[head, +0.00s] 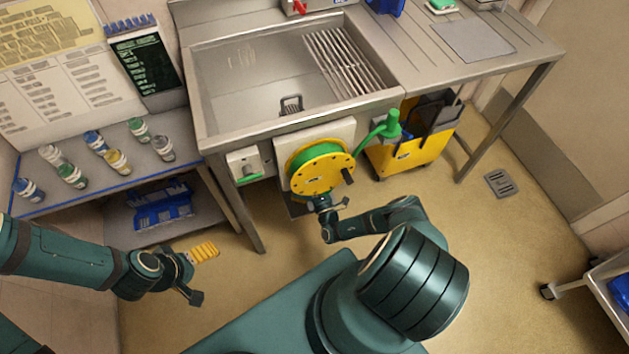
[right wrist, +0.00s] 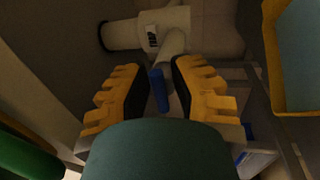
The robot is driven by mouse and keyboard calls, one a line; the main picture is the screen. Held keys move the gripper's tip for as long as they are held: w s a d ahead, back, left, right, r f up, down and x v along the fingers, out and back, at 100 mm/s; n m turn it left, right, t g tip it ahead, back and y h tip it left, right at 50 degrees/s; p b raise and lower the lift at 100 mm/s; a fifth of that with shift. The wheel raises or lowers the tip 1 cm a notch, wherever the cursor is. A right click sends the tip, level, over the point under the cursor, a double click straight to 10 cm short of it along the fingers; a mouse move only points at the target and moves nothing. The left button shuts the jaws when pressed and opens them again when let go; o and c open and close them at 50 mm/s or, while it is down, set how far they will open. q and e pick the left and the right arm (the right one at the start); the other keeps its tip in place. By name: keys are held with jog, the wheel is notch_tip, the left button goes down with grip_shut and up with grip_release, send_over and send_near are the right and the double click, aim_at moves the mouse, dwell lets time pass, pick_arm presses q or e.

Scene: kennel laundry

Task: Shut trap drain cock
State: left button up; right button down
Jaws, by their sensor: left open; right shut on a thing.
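In the right wrist view a blue lever (right wrist: 159,90) stands between the two yellow-edged fingers of my right gripper (right wrist: 159,92). My right gripper is shut on this lever, which looks to be the drain cock's handle. White trap pipes (right wrist: 172,27) run behind it, with a short branch slanting down toward the lever. In the head view my right gripper (head: 325,201) is just below the hose reel, and the trap and cock are hidden under the sink. My left gripper (head: 198,273) is open and empty, in front of the left shelf.
A yellow hose reel (head: 320,172) with green hose hangs on the front of the steel sink (head: 240,96). A yellow mop bucket (head: 405,154) stands to its right. Several bottles (head: 118,161) stand on the left shelf. Floor at right is clear around the drain grate (head: 501,183).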

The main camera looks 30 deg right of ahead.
dwell(0.3)
jog(key=c, duration=0.7)
grip_release()
jog(key=shift+c, duration=0.2)
